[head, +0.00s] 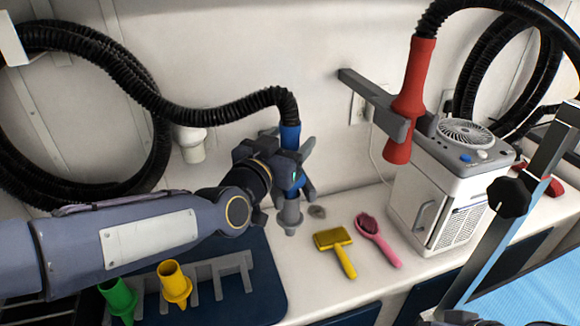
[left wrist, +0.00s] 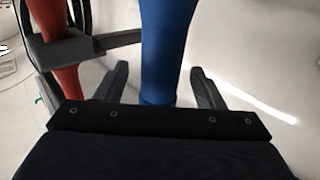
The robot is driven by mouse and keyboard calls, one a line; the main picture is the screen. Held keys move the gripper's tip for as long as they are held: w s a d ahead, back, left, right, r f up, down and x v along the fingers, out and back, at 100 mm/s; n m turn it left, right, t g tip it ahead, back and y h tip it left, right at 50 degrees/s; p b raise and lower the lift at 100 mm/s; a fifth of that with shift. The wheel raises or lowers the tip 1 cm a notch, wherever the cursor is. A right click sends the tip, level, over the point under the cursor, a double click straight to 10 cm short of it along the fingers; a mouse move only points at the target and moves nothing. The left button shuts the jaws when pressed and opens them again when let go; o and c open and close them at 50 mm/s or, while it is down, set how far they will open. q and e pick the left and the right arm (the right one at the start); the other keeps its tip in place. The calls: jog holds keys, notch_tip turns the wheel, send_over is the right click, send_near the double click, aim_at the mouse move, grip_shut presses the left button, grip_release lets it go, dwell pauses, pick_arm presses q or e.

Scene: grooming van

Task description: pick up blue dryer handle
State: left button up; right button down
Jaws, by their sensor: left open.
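The blue dryer handle (head: 290,137) hangs upright from the end of a black corrugated hose at the back wall. A grey nozzle (head: 290,217) shows below it. My left gripper (head: 307,170) is open at the handle's middle and hides part of it. In the left wrist view the blue dryer handle (left wrist: 167,50) stands between the two spread fingers of my left gripper (left wrist: 160,85), with a gap visible on each side. Whether a bracket holds the handle behind the gripper I cannot tell. My right gripper is not in view.
A red dryer handle (head: 418,75) hangs in a grey wall bracket (head: 375,105) to the right. A white box unit with a fan (head: 425,190) stands on the counter. A yellow brush (head: 335,245) and pink brush (head: 378,240) lie there. Yellow (head: 173,283) and green (head: 118,298) nozzles stand front left.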

pick_arm(q)
jog(key=x, duration=0.2)
jog(key=shift+w+d, duration=0.2)
jog(key=shift+w, duration=0.1)
jog(key=shift+r, duration=0.15)
jog(key=c, duration=1.2)
jog(key=shift+o, duration=0.2)
jog(key=shift+s+r, duration=0.1)
